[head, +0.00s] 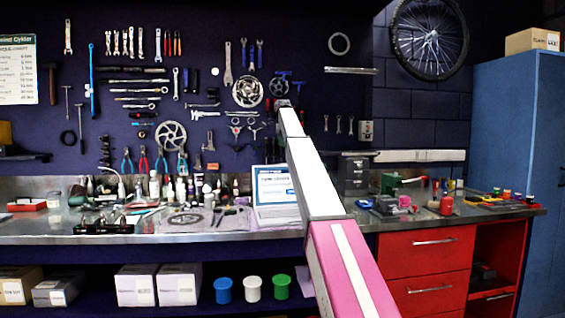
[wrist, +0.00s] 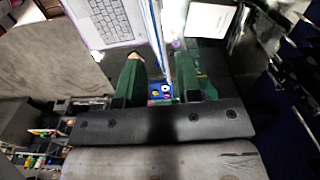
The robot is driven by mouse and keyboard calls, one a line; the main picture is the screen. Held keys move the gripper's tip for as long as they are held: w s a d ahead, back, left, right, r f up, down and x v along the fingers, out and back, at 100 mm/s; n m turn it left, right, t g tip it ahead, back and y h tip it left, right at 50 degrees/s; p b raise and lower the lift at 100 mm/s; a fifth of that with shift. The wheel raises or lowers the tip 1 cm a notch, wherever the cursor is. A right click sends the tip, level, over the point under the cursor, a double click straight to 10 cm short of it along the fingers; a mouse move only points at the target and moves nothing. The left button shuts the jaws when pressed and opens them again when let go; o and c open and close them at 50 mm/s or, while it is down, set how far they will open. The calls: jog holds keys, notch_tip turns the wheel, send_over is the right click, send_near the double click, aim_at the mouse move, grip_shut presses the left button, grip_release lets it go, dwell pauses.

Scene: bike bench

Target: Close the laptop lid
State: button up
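The laptop (head: 277,190) stands open on the bench in the head view, its lit screen facing me and its right part hidden behind my arm. In the wrist view, the laptop's keyboard base (wrist: 105,18) is at the top left. The lid (wrist: 158,38) shows nearly edge-on as a thin, bright strip running down toward my gripper (wrist: 163,82). The gripper's two dark green fingers are apart, with the lid's edge appearing between them. I cannot tell whether either finger touches the lid. In the head view, the fingers cannot be made out.
The metal bench (head: 150,228) holds bottles and tools left of the laptop. A red bottle (head: 446,205) and a vise-like tool stand to the right. Tools hang on the wall behind. Red drawers (head: 425,255) are below right, and a blue cabinet (head: 515,130) is at far right.

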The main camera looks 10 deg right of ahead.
notch_tip(320, 180, down, 9)
jog(key=shift+f, duration=0.15)
grip_shut()
